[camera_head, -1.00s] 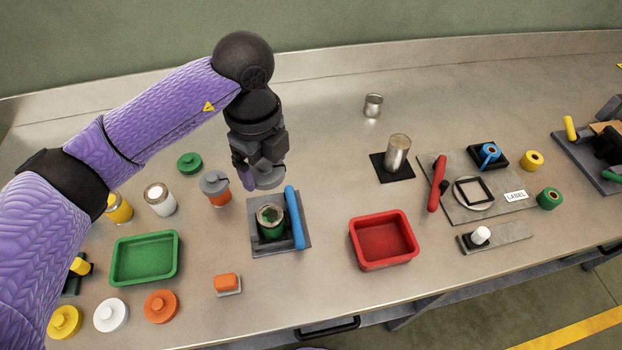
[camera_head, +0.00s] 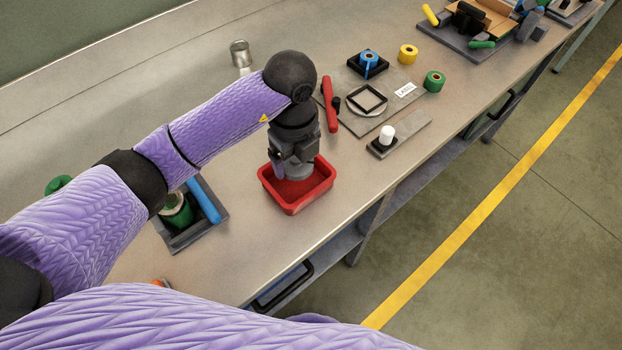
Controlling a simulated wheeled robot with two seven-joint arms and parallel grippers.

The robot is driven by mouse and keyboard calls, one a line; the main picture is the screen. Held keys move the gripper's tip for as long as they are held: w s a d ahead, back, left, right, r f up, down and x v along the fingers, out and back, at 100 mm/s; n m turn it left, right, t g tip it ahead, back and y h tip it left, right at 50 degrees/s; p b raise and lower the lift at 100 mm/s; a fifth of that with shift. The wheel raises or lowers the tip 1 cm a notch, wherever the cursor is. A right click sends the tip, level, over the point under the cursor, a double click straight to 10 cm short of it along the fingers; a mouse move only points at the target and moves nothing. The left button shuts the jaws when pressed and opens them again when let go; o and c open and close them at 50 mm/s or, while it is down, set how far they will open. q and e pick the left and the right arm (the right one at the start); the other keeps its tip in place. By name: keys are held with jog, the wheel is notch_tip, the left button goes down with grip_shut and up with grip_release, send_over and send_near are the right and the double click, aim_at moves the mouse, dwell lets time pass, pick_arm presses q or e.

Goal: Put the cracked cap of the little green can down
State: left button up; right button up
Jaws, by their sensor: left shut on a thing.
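My left gripper (camera_head: 290,172) points down over the red tray (camera_head: 310,199), shut on the grey cap (camera_head: 300,174). The cap is partly hidden by the gripper; I cannot see the crack. It is at the height of the tray's rim or a little above, and I cannot tell whether it touches the tray. The little green can (camera_head: 178,213) stands open in a dark grey holder (camera_head: 186,240) with a blue handle (camera_head: 205,201), partly behind my left arm. My right gripper is not in view.
A red-handled tool (camera_head: 330,104) lies right behind the tray, beside a grey plate (camera_head: 362,124) with a label. A white-topped piece on a grey strip (camera_head: 411,128) is to the right. A metal can (camera_head: 240,53) stands behind. The bench's front edge is close to the tray.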

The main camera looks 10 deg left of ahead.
aim_at(297, 184)
pick_arm(q)
notch_tip(297, 184, down, 6)
jog(key=shift+r+b, duration=0.1)
jog(key=shift+b, duration=0.55)
jog(key=o, duration=1.1)
jog(key=shift+f, duration=0.2)
jog(key=shift+o, duration=0.2)
jog(key=shift+r, duration=0.3)
notch_tip(297, 184, up, 12)
jog(key=p, duration=0.3)
jog(key=shift+f, duration=0.25)
jog(key=shift+r, duration=0.25)
